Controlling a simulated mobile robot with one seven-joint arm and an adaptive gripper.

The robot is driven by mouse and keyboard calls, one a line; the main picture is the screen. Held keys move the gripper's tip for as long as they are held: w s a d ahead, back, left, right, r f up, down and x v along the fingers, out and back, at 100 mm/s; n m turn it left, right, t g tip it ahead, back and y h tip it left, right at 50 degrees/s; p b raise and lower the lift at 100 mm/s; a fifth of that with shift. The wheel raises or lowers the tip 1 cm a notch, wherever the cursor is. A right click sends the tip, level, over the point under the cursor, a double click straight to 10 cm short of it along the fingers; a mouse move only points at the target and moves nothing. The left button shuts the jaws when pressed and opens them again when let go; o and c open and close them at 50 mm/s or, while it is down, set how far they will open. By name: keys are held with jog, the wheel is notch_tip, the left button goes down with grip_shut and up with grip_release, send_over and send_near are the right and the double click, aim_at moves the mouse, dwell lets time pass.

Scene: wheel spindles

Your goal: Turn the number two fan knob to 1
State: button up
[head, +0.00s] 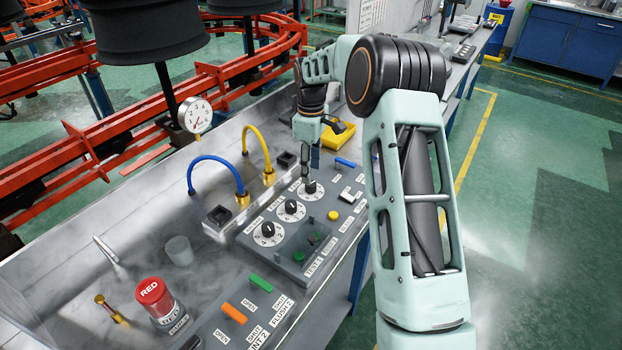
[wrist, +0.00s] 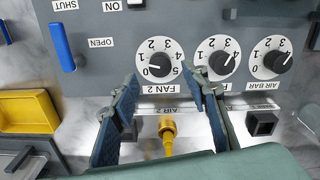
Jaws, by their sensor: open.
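The FAN 2 knob (wrist: 160,65) is a black knob on a white dial marked 0 to 5; in the wrist view its white pointer mark faces left, toward 0. In the head view it is the farthest dial of the row (head: 311,188), partly behind my gripper. My gripper (wrist: 165,80) is open, its two blue fingers spread to either side of the FAN 2 dial's lower edge, with nothing between them. In the head view my gripper (head: 309,172) hangs pointing down over that dial. Whether it touches the knob cannot be told.
Two similar dials (wrist: 217,62) (wrist: 271,61) sit right of FAN 2, the last labelled AIR BAR. A yellow hose fitting (wrist: 167,130) shows beyond the panel. A blue lever (wrist: 62,46) and a yellow box (wrist: 27,112) lie left.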

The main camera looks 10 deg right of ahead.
notch_tip(320, 180, up, 7)
dwell(0.3)
jog(key=shift+a, duration=0.1)
